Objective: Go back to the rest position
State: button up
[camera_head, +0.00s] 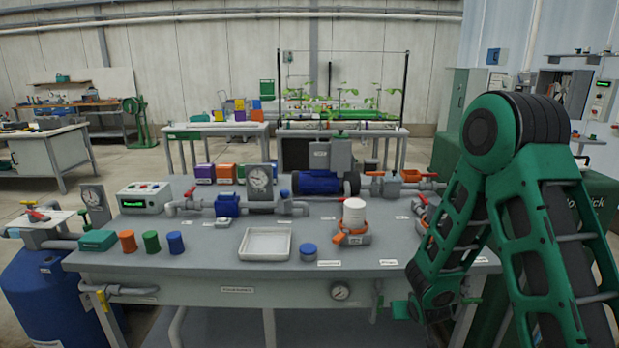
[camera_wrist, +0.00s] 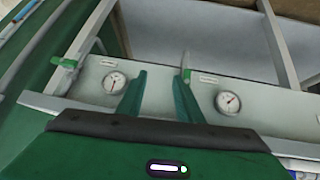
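My gripper (camera_wrist: 161,73) is open in the wrist view, with two green fingers apart and nothing between them. It faces the grey front panel (camera_wrist: 170,99), which carries a round gauge on either side of the fingers: the left gauge (camera_wrist: 114,82) and the right gauge (camera_wrist: 228,102). In the head view my green arm comes down at the right, and its lower end is beside the front edge of the grey workbench (camera_head: 200,272). The fingers are hard to make out there.
A white tray (camera_head: 265,258), a blue cap (camera_head: 308,252) and an orange-collared white canister (camera_head: 354,214) stand on the bench. Pipes with orange valves (camera_head: 411,176) run near my arm. A green valve handle (camera_wrist: 66,63) shows left of my gripper. A blue tank (camera_head: 45,295) stands left.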

jog(key=s+d+r+m+g+h, duration=0.2)
jog(key=s+d+r+m+g, duration=0.15)
jog(key=s+d+r, duration=1.05)
jog(key=s+a+r+m+g+y, duration=0.1)
jog(key=s+r, duration=0.4)
jog(key=s, duration=0.7)
jog(key=s+a+r+m+g+y, duration=0.1)
jog(key=s+r, duration=0.4)
jog(key=s, duration=0.7)
jog(key=shift+s+a+r+g+y, duration=0.2)
jog(key=shift+r+g+y, duration=0.15)
jog(key=shift+g+y, duration=0.7)
jog(key=shift+w+f+h, duration=0.25)
jog(key=shift+w, duration=0.35)
